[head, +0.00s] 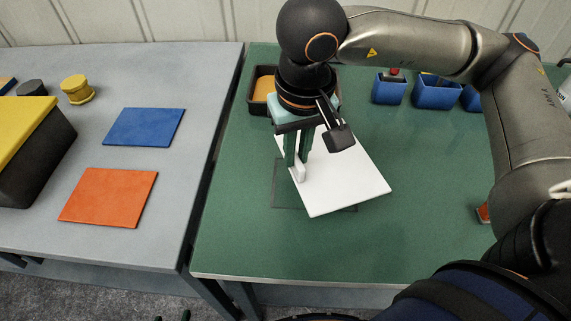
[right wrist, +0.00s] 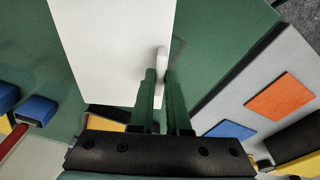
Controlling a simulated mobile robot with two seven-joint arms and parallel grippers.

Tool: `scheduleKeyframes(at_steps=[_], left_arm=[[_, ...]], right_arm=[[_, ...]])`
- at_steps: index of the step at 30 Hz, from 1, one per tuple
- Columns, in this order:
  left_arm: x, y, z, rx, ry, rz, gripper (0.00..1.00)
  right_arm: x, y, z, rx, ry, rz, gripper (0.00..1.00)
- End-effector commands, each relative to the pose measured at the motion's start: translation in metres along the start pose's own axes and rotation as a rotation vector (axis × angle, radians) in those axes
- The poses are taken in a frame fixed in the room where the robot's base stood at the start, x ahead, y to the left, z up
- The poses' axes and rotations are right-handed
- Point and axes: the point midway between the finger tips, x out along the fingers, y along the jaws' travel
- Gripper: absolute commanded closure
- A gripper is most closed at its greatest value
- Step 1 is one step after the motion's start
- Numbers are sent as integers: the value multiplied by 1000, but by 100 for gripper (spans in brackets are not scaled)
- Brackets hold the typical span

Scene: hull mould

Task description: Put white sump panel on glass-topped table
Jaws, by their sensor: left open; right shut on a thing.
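The white sump panel (head: 345,185) is a flat white plate with a small raised white grip (head: 299,174). My right gripper (head: 298,163) is shut on this grip. The panel is over the green table (head: 240,230), seemingly a little above it, with a darker patch partly showing beneath. In the right wrist view the panel (right wrist: 115,45) reaches away from the fingers, and its grip (right wrist: 162,58) is at the fingertips. My left gripper (head: 172,317) shows only its dark fingertips at the bottom edge, apart and empty. I cannot make out a glass top on either table.
The grey table (head: 205,90) at left holds a blue plate (head: 145,127), an orange plate (head: 108,197), a yellow knob (head: 76,89) and a yellow-topped black box (head: 30,160). Blue bins (head: 437,93) and a black tray (head: 256,105) stand at the green table's back. A gap separates the tables.

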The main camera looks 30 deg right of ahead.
Motion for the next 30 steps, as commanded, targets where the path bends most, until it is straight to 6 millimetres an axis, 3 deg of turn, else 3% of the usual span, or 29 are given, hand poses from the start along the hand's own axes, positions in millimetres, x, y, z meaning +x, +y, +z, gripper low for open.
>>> scheduleKeyframes(at_steps=[10, 15, 28, 29, 30], left_arm=[[0, 0, 1, 0, -3, -1, 31], [-1, -1, -1, 0, -3, -2, 31], [3, -2, 4, -1, -3, -3, 31], [3, -2, 4, 0, -5, -2, 31], [2, -1, 4, -1, -8, -2, 31]], right_arm=[[33, -15, -15, 0, -2, 2, 100], [55, -13, -11, 1, -1, 2, 100], [64, -14, -10, 1, 1, 0, 100], [63, -14, -10, 1, 1, 0, 85], [62, -14, -10, 1, 1, 0, 80]])
